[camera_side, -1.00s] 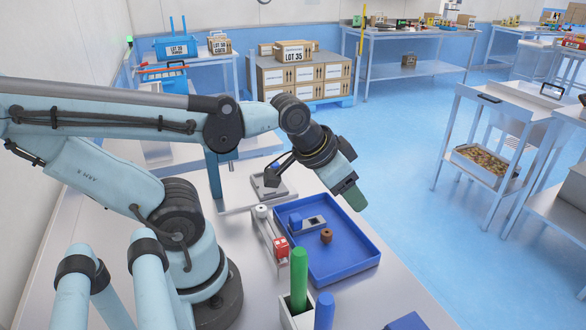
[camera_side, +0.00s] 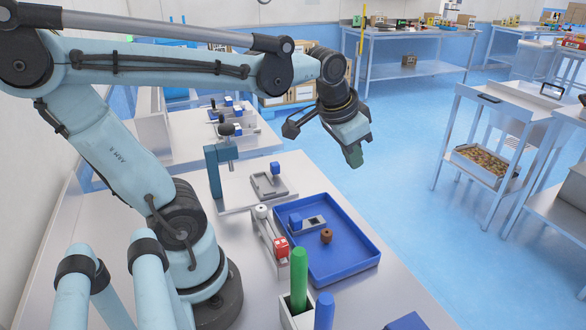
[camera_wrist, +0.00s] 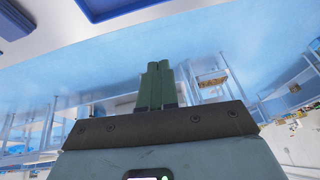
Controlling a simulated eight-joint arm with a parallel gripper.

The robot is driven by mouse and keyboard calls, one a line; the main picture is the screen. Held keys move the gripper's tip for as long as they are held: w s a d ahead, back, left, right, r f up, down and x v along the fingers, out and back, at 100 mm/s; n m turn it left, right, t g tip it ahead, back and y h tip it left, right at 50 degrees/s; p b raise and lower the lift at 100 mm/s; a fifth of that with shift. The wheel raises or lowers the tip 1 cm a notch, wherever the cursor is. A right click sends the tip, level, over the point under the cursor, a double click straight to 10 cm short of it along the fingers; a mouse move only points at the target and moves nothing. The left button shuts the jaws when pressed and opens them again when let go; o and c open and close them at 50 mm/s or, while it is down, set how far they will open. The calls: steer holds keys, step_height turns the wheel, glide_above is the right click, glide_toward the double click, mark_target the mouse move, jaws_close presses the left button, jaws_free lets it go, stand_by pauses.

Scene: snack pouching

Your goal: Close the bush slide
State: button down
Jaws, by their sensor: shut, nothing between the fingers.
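My gripper (camera_side: 354,158) is in the air beyond the far edge of the blue tray, pointing down. In the wrist view its two green fingers (camera_wrist: 155,68) lie side by side, shut and empty. A grey slide plate with a blue block (camera_side: 296,221) sits at the left inside the tray, with a dark opening beside the block. A brown bush (camera_side: 326,236) stands in the tray just right of it, apart from the plate. Another grey fixture with a blue knob (camera_side: 276,169) sits on the bench behind the tray. I cannot tell which of these is the bush slide.
The blue tray (camera_side: 350,264) stands on the grey bench. A rail with a red block (camera_side: 281,246) is at its left. A green post (camera_side: 299,275) and a blue post (camera_side: 323,311) rise in front. A teal upright (camera_side: 214,172) stands behind. Space around my gripper is free.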

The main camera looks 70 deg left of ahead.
steer(key=w+a+g, duration=0.3)
steer(key=a+g, duration=0.1)
steer(key=a, duration=0.6)
steer(key=w+a+g, duration=0.3)
steer(key=a, duration=0.7)
steer(key=s+a+f, duration=0.1)
steer(key=a+f, duration=0.1)
steer(key=f, duration=0.1)
steer(key=s+a+f+g, duration=0.1)
steer(key=s+a+f, duration=0.1)
steer(key=f, duration=0.2)
steer(key=s+a+f+g+h, duration=0.1)
steer(key=s+a+f, duration=0.1)
steer(key=f, duration=0.2)
steer(key=shift+s, duration=0.15)
steer(key=s, duration=0.3)
steer(key=shift+f, duration=0.4)
steer(key=shift+s, duration=0.65)
